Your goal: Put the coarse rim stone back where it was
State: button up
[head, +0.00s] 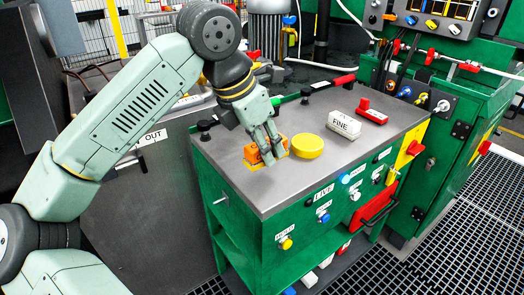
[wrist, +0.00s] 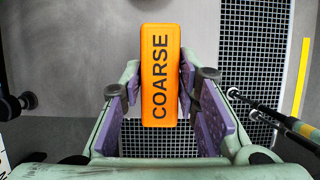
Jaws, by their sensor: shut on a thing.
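The coarse rim stone is an orange block (head: 252,153) at the near left of the grey bench top. In the wrist view the stone (wrist: 160,75) shows the word COARSE and lies lengthwise between the fingers. My gripper (head: 269,152) is shut on it from above; in the wrist view both fingers of the gripper (wrist: 160,95) press its sides. A yellow marked patch (head: 254,167) on the bench top shows around the stone's lower edge, partly hidden by the stone and fingers. I cannot tell whether the stone touches the bench.
A white FINE block (head: 343,125) and a red block (head: 371,116) are farther right. A green-and-red-handled tool (head: 310,91) lies along the back. The bench top (head: 268,196) is bare in front.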

jog(key=shift+w+a, duration=0.15)
jog(key=shift+w, duration=0.35)
jog(key=f, duration=0.3)
jog(key=shift+w+a+f, duration=0.1)
jog(key=shift+w, duration=0.2)
jog(key=shift+f, duration=0.2)
jog(key=shift+f, duration=0.1)
jog(key=shift+f, duration=0.15)
jog(key=o, duration=1)
jog(key=shift+r+p, duration=0.3)
jog(key=shift+r, duration=0.05)
jog(key=v, duration=1.1)
jog(key=shift+s+r, duration=0.15)
jog(key=shift+r, duration=0.25)
